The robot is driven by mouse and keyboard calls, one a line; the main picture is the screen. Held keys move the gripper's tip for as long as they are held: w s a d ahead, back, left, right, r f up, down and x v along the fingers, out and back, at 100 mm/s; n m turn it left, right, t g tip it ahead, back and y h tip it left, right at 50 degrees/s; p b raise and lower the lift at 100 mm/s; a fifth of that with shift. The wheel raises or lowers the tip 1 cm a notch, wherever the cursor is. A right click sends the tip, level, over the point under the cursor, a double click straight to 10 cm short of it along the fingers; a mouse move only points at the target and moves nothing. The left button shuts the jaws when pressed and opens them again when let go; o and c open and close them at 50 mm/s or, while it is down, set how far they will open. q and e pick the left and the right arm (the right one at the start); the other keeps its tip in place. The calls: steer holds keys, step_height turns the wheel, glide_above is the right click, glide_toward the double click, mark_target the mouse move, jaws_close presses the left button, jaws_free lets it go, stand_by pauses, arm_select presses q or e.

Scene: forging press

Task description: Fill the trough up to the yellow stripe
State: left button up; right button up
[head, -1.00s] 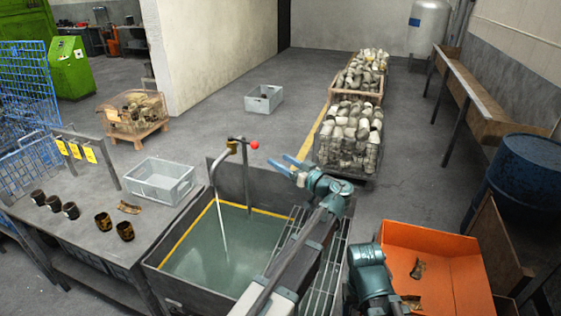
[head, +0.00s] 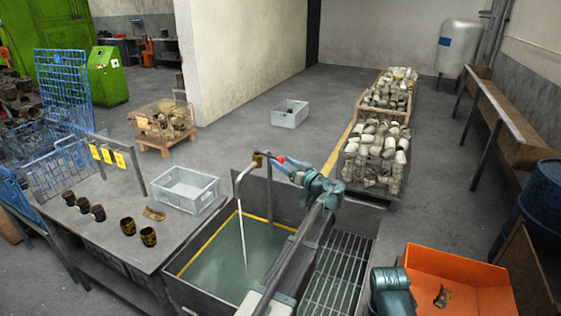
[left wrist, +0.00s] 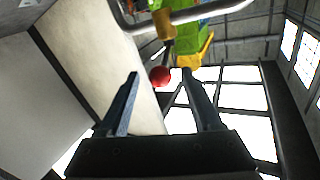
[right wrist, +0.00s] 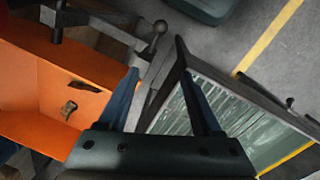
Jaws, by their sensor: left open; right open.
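The trough (head: 205,296) holds greenish water (head: 228,262). A yellow stripe (head: 205,238) runs along its inner walls, and the water surface lies below it. A bent pipe spout (head: 236,185) pours a thin stream (head: 243,235) into the water. The tap's lever ends in a red knob (head: 281,159). My left gripper (head: 281,165) is open at the knob. In the left wrist view the red knob (left wrist: 160,76) appears between the open fingers (left wrist: 161,82); contact cannot be told. My right gripper (right wrist: 161,85) is open and empty in the right wrist view, near the trough's edge.
A metal grating (head: 338,275) lies right of the trough, beside an orange tray (head: 465,275). On the left, a table (head: 105,222) carries several dark cups and a grey crate (head: 205,205). Full wire bins (head: 372,185) stand behind the trough.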

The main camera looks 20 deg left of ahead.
arm_select(q)
steer(key=shift+x, duration=1.15)
steer(key=shift+c, duration=0.2)
jaws_close()
stand_by(0.5)
